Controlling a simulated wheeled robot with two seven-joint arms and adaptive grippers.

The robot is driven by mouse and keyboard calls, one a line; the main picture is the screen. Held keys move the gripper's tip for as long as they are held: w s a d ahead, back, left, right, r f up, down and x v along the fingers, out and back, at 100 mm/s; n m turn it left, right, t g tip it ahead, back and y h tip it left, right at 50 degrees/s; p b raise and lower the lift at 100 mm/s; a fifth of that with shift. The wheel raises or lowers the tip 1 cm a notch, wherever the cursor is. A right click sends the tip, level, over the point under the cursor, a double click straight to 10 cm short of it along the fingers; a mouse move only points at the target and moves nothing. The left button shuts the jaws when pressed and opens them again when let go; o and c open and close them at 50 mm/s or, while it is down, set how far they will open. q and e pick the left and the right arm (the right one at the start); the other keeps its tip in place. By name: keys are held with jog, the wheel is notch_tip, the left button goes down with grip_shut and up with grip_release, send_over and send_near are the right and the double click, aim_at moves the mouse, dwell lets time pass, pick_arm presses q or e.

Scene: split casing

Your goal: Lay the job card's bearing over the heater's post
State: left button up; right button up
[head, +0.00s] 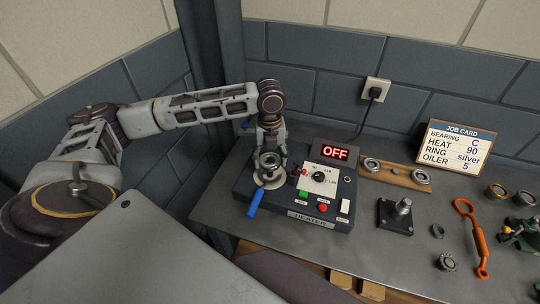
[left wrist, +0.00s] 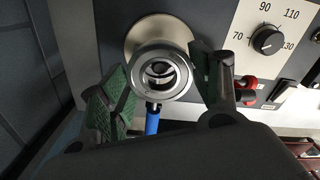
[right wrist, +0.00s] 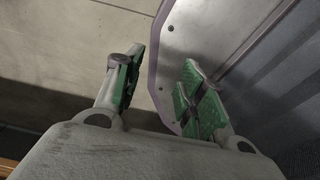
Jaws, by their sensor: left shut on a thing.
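My left gripper (head: 268,148) is over the heater (head: 330,215) and shut on a silver bearing (head: 266,161). In the left wrist view the bearing (left wrist: 160,72) sits between the green finger pads, in front of the heater's pale round plate (left wrist: 150,27). A shiny shape shows through its hole, perhaps the post; I cannot tell whether the bearing is around it or above it. The job card (head: 457,152) reads bearing C, heat 90, ring silver, oiler 5. The heater display (head: 334,152) reads OFF. My right gripper (right wrist: 162,66) is open and empty, seen only in the right wrist view.
A blue handle (head: 256,199) sticks out at the heater's front left. A wooden rack (head: 396,174) with two bearings stands behind. To the right are a black block with a metal post (head: 398,218), an orange tool (head: 474,236) and small rings. A wall is close on the left.

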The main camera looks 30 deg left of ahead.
pick_arm(q)
jog(key=shift+f, duration=0.6)
pick_arm(e)
jog(key=shift+d, duration=0.9)
pick_arm(q)
jog(key=shift+f, duration=0.1)
pick_arm(e)
jog(key=shift+a, duration=0.1)
pick_arm(q)
jog(key=shift+f, duration=1.4)
jog(key=shift+f, duration=0.1)
